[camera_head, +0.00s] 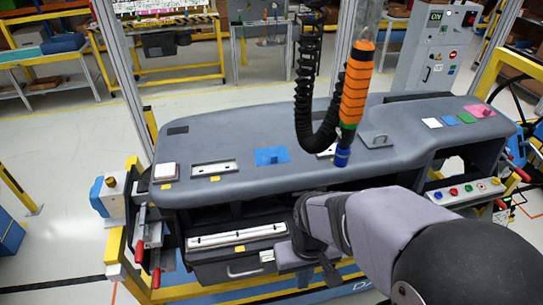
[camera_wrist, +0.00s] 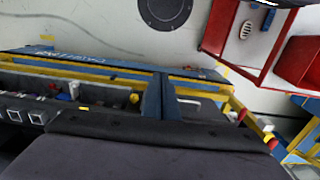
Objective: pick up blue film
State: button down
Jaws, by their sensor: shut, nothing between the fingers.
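A blue film (camera_head: 271,156) with a small blue knob on it lies flat on the grey dashboard (camera_head: 230,135), left of the hanging orange tool. My gripper (camera_head: 328,272) is at the dashboard's front side, below and to the right of the film and well apart from it. It is shut and holds nothing; its fingertips are small and dark in the head view.
An orange tool (camera_head: 355,85) with a black coiled hose hangs over the dashboard's middle. A pink film (camera_head: 478,111) and small white, blue and green squares lie at the right. An open drawer (camera_head: 235,262) is at the front. Red bins (camera_wrist: 297,62) show in the wrist view.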

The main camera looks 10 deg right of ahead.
jog(key=c, duration=2.5)
grip_release()
jog(key=o, duration=0.9)
jog(key=shift+o, duration=0.2)
jog(key=t+b, duration=0.4)
jog(key=b, duration=0.3)
send_near(274, 156)
jog(key=shift+s+f, duration=0.35)
jog(key=shift+f, duration=0.2)
jog(key=shift+s+f, duration=0.35)
jog(key=shift+f, duration=0.25)
jog(key=shift+t, duration=0.3)
jog(key=shift+w+r+p+x, duration=0.1)
jog(key=shift+w+p+x, duration=0.15)
jog(key=shift+p+x, duration=0.65)
jog(key=shift+w+r+p+x, duration=0.1)
jog(key=shift+w+p+x, duration=0.15)
jog(key=shift+x, duration=1.1)
jog(key=shift+w+r+p+x, duration=0.1)
jog(key=shift+w+p+x, duration=0.1)
jog(key=shift+p+x, duration=0.7)
